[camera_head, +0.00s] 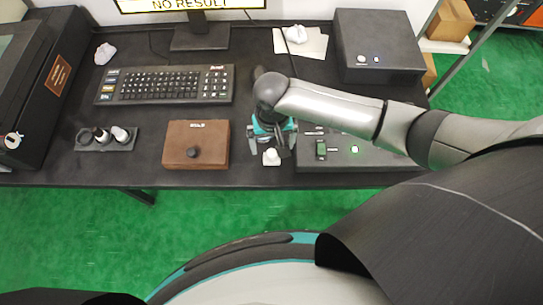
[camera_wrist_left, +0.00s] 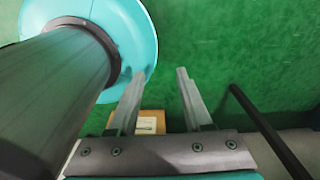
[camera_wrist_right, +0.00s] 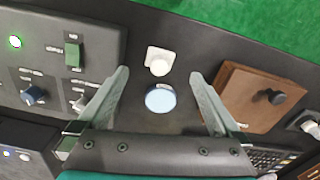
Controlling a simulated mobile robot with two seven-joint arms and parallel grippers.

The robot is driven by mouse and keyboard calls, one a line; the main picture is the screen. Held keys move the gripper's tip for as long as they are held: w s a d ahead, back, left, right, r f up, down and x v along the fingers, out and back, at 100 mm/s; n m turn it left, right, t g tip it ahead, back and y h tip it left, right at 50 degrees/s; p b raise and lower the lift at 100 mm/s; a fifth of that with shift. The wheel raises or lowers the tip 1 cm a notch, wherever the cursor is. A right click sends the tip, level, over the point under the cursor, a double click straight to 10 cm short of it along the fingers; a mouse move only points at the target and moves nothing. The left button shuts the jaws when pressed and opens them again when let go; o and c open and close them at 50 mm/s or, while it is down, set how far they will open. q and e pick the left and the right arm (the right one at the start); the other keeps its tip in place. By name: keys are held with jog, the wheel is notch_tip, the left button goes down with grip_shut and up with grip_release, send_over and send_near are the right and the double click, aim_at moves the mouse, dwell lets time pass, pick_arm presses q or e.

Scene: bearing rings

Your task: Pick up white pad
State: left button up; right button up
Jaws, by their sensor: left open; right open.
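In the right wrist view, a white square pad (camera_wrist_right: 158,60) with a rounded white knob lies on the dark table. A pale blue-white round disc (camera_wrist_right: 160,98) lies nearer my wrist. My right gripper (camera_wrist_right: 159,74) is open and empty, with its fingers on either side of this area. In the head view the gripper (camera_head: 270,143) points down over the table, just behind the white pad (camera_head: 271,157), and hides the disc. My left gripper (camera_wrist_left: 159,75) is open and empty over the green floor, away from the table; the head view does not show it.
A brown box (camera_head: 196,153) with a dark knob stands left of the pad, and a dark control panel (camera_head: 348,158) stands close on the right. A keyboard (camera_head: 165,85), a small dark tray (camera_head: 106,140) and a black box (camera_head: 377,47) are also on the table.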

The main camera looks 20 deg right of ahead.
aim_at(272, 153)
notch_tip(272, 153, down, 2)
jog(key=shift+f, duration=0.25)
jog(key=shift+w+f+b, duration=0.1)
jog(key=shift+f+b, duration=0.3)
jog(key=shift+f, duration=0.05)
jog(key=f, duration=0.1)
jog(key=f+b, duration=0.1)
jog(key=f, duration=0.1)
jog(key=shift+w+f+b, duration=0.25)
jog(key=shift+f+b, duration=0.05)
jog(key=shift+f, duration=0.55)
jog(key=c, duration=0.4)
pick_arm(q)
jog(key=f, duration=0.1)
jog(key=w+f, duration=0.1)
jog(key=f, duration=0.1)
jog(key=shift+w, duration=0.25)
pick_arm(e)
jog(key=c, duration=1.1)
